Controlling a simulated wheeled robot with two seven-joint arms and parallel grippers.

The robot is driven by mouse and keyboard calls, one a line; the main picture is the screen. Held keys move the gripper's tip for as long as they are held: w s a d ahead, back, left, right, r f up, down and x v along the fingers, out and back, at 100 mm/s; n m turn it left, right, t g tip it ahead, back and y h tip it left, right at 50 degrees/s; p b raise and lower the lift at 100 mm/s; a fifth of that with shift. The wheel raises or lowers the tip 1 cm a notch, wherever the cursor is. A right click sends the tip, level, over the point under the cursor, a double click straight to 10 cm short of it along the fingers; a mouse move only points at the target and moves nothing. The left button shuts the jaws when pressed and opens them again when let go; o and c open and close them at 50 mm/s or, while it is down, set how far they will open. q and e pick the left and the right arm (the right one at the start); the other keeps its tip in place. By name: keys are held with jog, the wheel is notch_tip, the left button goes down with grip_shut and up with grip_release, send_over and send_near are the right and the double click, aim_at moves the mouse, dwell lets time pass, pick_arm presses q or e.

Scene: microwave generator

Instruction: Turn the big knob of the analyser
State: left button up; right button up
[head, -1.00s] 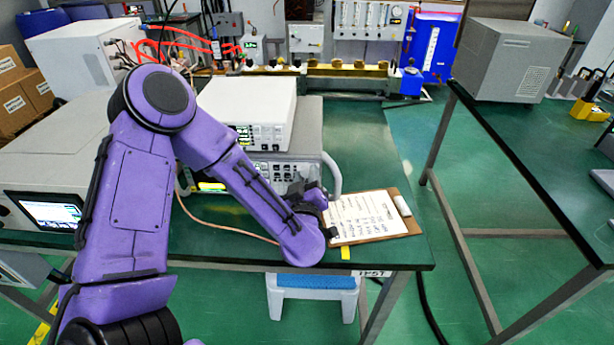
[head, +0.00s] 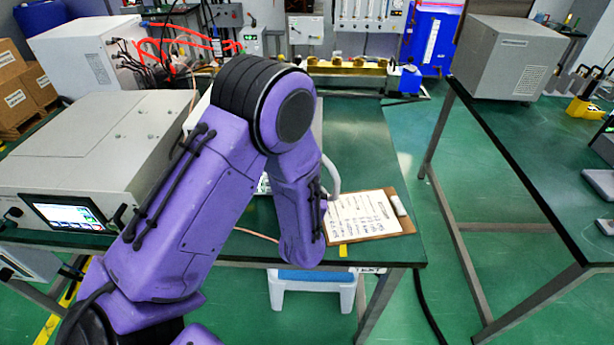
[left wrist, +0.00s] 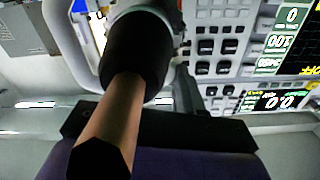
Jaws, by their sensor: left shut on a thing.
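The analyser (head: 318,122) is the grey instrument on the bench, mostly hidden behind my left arm in the head view. Its grey handle (head: 333,178) shows right of the arm. In the left wrist view its front panel (left wrist: 215,40) appears inverted, with dark buttons and lit readouts. My left gripper (left wrist: 155,90) is at the panel, dark and partly seen. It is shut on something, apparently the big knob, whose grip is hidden. My right gripper is out of view.
A clipboard (head: 366,222) lies right of my arm near the bench's front edge. A large grey instrument with a screen (head: 70,213) stands at left. The green bench top (head: 360,140) is clear right of the analyser. A blue-topped stool (head: 312,280) is below.

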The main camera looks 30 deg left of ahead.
pick_arm(q)
jog(key=shift+m, duration=0.6)
jog(key=shift+s+f, duration=0.1)
jog(key=o, duration=1)
jog(key=shift+o, duration=0.2)
jog(key=shift+s+d, duration=0.1)
jog(key=b+v, duration=0.1)
jog(key=v, duration=0.9)
jog(key=shift+s, duration=0.2)
